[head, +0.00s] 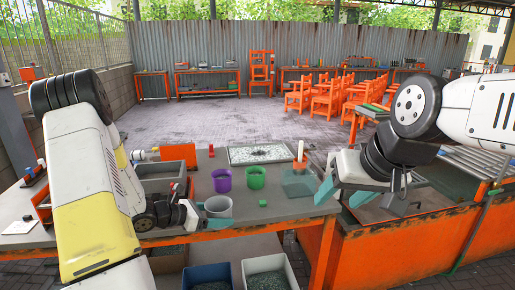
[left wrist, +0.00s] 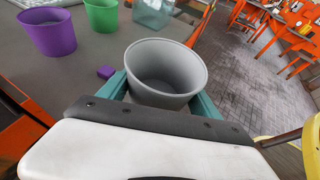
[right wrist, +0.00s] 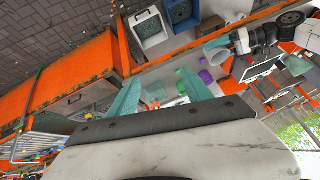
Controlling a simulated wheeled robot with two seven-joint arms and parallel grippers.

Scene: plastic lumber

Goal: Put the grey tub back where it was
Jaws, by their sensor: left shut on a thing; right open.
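The grey tub (head: 217,207) is at the front edge of the table, between the teal fingers of my left gripper (head: 207,214). In the left wrist view the tub (left wrist: 165,72) is upright and looks empty, with my left gripper (left wrist: 162,95) shut on it. I cannot tell whether its base touches the table. My right gripper (head: 340,193) is open and empty, over the right end of the table; its spread fingers (right wrist: 165,100) show in the right wrist view.
A purple tub (head: 222,181), a green tub (head: 255,177) and a clear tub (head: 297,184) stand on the table (head: 275,207). A small purple cube (left wrist: 106,72) lies beside the grey tub. A tray of pellets (head: 260,153) is behind. Blue (head: 208,275) and white (head: 291,276) bins stand below.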

